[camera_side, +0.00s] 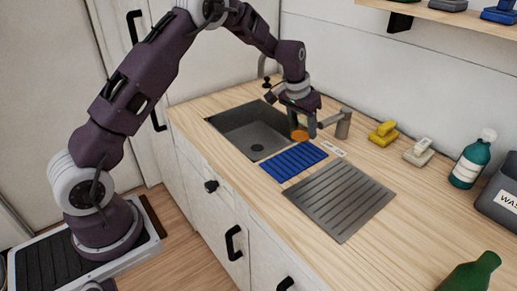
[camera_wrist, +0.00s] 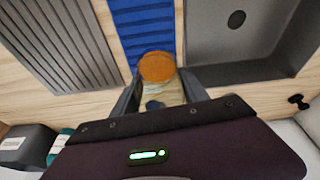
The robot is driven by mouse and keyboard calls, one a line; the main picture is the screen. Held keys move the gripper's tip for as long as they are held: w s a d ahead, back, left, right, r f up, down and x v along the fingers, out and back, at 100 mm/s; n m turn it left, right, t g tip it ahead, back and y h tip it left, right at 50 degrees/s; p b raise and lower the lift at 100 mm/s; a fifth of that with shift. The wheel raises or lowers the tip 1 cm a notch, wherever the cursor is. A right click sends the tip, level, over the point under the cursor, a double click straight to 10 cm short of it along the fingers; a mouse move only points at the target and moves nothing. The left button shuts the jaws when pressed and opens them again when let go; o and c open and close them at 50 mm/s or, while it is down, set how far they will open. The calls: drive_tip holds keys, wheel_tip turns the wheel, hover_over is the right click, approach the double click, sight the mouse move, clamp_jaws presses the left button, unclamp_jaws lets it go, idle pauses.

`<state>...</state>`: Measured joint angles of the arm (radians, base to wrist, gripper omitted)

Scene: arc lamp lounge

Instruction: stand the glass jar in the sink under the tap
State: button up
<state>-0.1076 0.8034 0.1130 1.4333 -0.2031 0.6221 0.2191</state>
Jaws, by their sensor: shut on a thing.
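The glass jar (camera_side: 299,135) with its orange top is between the fingers of my gripper (camera_side: 305,122), near the sink's back right corner. In the wrist view the jar's round orange top (camera_wrist: 157,67) shows between the shut fingers (camera_wrist: 160,96), by the end of the blue mat; its lower part is mostly hidden. I cannot tell whether its base touches the counter. The sink (camera_side: 228,118) is empty, with a dark drain, and also shows in the wrist view (camera_wrist: 215,73).
A blue ribbed mat (camera_side: 293,161) and a grey ribbed drainer (camera_side: 340,200) lie right of the sink. Yellow (camera_side: 383,134) and pale (camera_side: 419,152) items, a teal bottle (camera_side: 470,163) and a dark container (camera_side: 500,195) line the wall. A green bottle (camera_side: 470,275) is at the front right.

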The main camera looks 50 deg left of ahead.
drive_tip(key=s+a+f+n+y, duration=0.15)
drive_tip(key=s+a, duration=0.25)
drive_tip(key=a, duration=0.6)
drive_tip(key=s+a+n+h, duration=0.1)
drive_tip(key=s+a+n, duration=0.15)
drive_tip(key=a, duration=0.65)
drive_tip(key=shift+m+y, duration=0.3)
drive_tip(key=shift+y, duration=0.05)
drive_tip(key=f, duration=0.9)
drive_tip(key=s+f, duration=0.1)
drive_tip(key=f, duration=0.4)
drive_tip(key=shift+a+f, duration=0.15)
drive_tip(key=shift+a, duration=0.1)
drive_tip(key=w, duration=0.8)
drive_tip(key=shift+f, duration=0.35)
drive_tip(key=shift+f, duration=0.15)
drive_tip(key=o, duration=1.5)
drive_tip(key=shift+s, duration=0.1)
drive_tip(key=shift+o, duration=0.2)
